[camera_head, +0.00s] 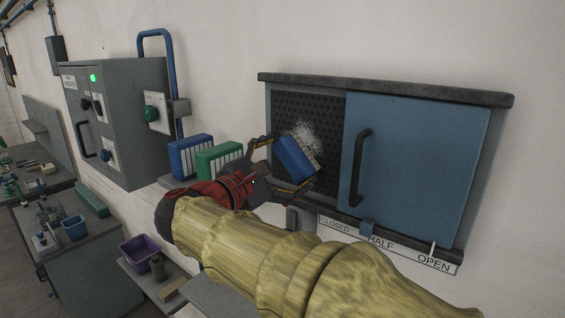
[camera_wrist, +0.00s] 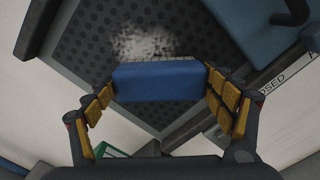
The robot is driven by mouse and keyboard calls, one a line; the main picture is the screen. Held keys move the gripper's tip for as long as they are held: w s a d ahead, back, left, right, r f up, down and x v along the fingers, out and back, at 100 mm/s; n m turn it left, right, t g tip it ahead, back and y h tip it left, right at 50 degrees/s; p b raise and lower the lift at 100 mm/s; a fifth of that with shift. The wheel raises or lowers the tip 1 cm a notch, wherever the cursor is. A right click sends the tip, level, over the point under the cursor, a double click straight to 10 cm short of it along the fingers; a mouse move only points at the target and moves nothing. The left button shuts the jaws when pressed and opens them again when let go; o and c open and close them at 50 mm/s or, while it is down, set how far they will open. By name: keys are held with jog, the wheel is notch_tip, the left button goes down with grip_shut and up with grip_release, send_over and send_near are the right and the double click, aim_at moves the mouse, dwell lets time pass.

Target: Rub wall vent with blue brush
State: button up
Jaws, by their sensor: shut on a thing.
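The wall vent (camera_head: 275,103) is a dark perforated panel in a grey frame on the wall. A blue sliding cover (camera_head: 418,165) with a black handle hides its right part. A whitish fuzzy patch lies on the perforated panel (camera_wrist: 90,60). My gripper (camera_head: 284,168) is shut on the blue brush (camera_head: 294,157), which also shows between the fingers in the wrist view (camera_wrist: 158,82). The brush is at the vent, its pale bristles facing the panel just below the white patch. Whether the bristles touch the panel is hard to tell.
A blue brush-like block (camera_head: 190,156) and a green one (camera_head: 219,159) stand on a small shelf left of the vent. A grey control box (camera_head: 120,120) is farther left. A label strip (camera_head: 385,244) with CLOSED, HALF, OPEN runs below the vent. A purple bin (camera_head: 145,250) sits lower left.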

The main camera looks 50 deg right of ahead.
jog(key=shift+s+d+b, duration=0.15)
jog(key=shift+s+b, duration=0.25)
jog(key=shift+s, duration=1.05)
jog(key=shift+s+d+b, duration=0.1)
jog(key=shift+s+b, duration=0.3)
jog(key=shift+s, duration=1)
jog(key=shift+r+p, duration=0.5)
jog(key=shift+r, duration=0.4)
jog(key=shift+w+r+p, duration=0.8)
jog(key=shift+w+p, duration=0.35)
jog(key=shift+w, duration=4.8)
jog(key=shift+s+b, duration=2)
jog(key=shift+s, duration=3.95)
jog(key=shift+r+p, duration=0.55)
jog(key=shift+r, duration=0.35)
jog(key=shift+w+a+p, duration=0.15)
jog(key=shift+w+p, duration=0.15)
jog(key=shift+w, duration=1.8)
jog(key=shift+w+a+p, duration=0.15)
jog(key=shift+w+p, duration=0.1)
jog(key=shift+w, duration=1.8)
